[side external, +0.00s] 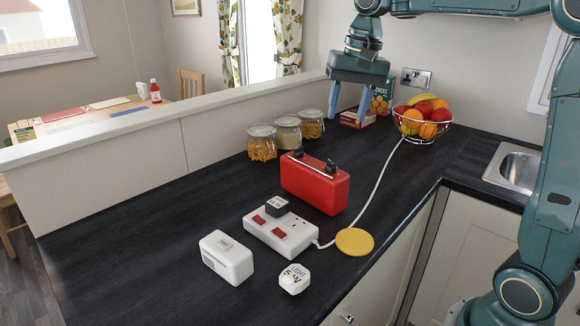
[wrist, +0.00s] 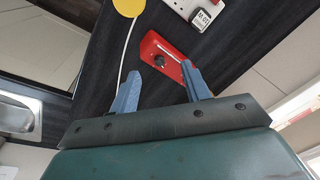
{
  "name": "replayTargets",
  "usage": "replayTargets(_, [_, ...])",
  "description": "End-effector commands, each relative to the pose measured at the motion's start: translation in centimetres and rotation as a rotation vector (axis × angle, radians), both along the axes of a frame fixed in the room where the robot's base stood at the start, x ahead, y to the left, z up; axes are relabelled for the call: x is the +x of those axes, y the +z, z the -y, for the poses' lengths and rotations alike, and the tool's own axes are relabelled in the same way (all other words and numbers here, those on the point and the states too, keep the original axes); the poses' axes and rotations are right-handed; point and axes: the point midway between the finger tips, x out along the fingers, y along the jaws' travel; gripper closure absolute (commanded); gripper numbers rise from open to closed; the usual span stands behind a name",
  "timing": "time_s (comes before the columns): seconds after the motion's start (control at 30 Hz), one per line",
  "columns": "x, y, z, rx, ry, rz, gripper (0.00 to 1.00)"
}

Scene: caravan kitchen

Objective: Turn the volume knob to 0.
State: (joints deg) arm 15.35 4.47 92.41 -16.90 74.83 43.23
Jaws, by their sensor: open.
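A red radio (side external: 314,185) stands upright on the dark worktop (side external: 130,225). In the side view, two dark knobs show on its top, a left one (side external: 298,153) and a right one (side external: 331,166). No knob markings are readable. My gripper (side external: 348,112) is open and empty, high above and behind the radio. In the wrist view, my gripper (wrist: 160,72) has its blue fingers pointing towards the radio, and the right finger covers part of it.
A white power strip (side external: 280,238) with a dark plug lies in front of the radio. Its cable curves past a yellow disc (side external: 354,241) to the wall side. A white box (side external: 226,257), glass jars (side external: 262,145) and a fruit bowl (side external: 422,131) stand around. The worktop's left is clear.

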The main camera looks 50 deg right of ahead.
Motion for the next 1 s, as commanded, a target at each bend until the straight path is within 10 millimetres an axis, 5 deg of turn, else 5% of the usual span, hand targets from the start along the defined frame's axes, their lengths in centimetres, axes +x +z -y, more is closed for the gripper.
replayTargets(0.37, [4.8,-1.8,4.4,0.021,-0.180,-0.093,0.53])
replayTargets(1.0, [5.2,-3.1,4.8,0.025,-0.200,-0.104,0.53])
